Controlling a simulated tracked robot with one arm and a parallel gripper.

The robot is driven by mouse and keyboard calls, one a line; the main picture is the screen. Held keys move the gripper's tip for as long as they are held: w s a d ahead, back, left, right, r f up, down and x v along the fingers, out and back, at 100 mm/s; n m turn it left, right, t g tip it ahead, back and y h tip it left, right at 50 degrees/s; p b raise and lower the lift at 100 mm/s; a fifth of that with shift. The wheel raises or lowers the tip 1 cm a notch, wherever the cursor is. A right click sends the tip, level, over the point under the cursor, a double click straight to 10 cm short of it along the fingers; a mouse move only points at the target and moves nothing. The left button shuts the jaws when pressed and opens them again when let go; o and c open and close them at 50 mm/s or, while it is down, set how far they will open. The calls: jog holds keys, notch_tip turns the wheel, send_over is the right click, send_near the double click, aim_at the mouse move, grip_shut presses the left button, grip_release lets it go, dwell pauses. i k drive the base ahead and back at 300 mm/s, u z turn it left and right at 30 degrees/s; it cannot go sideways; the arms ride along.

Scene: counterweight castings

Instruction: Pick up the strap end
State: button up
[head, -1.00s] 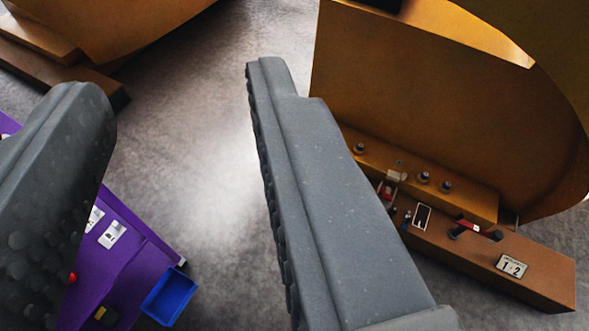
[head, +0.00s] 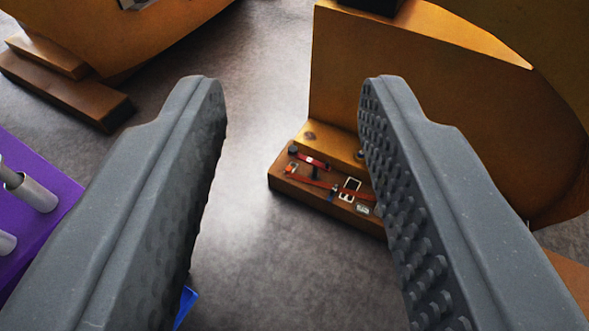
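Red strap pieces (head: 314,162) lie on the brown base of the right casting, beside a dark peg and small metal buckles (head: 351,185). Which piece is the strap end I cannot tell at this size. My gripper (head: 292,88) is open and empty, its two grey studded fingers wide apart. The straps show in the gap between the fingers, nearer the right finger, and nothing touches them that I can see. The right finger hides the rest of that base.
The large yellow casting (head: 420,90) stands behind the brown base (head: 285,183). Another yellow casting (head: 130,45) is at upper left. A purple block (head: 50,190) with silver cylinders is at left; a blue piece (head: 187,306) is partly hidden. Grey floor lies between.

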aim_at(289, 169)
jog(key=z, duration=0.05)
jog(key=i, duration=1)
jog(key=u, duration=1.45)
